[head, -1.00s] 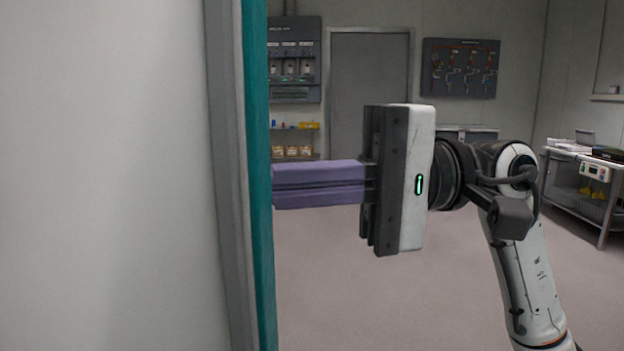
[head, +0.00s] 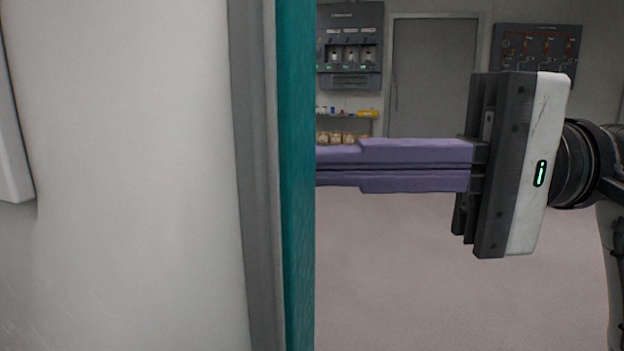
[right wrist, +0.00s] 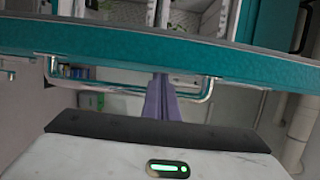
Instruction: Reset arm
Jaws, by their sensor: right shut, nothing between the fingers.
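My right gripper (head: 335,168) reaches in from the right in the head view. Its two long purple fingers lie together, shut with nothing between them, and point left at the teal edge (head: 295,170) of a large pale panel (head: 130,170). The very tips meet or pass behind that edge; I cannot tell which. In the right wrist view the gripper (right wrist: 161,84) has its fingers by a metal bar handle (right wrist: 120,89) under a teal-edged front (right wrist: 130,50); contact is unclear. My left gripper is not in view.
The pale panel fills the left of the head view, close by. Open floor (head: 400,290) lies below my right gripper. A grey door (head: 432,75), a wall unit (head: 350,45) and a shelf with small items (head: 345,125) stand far back.

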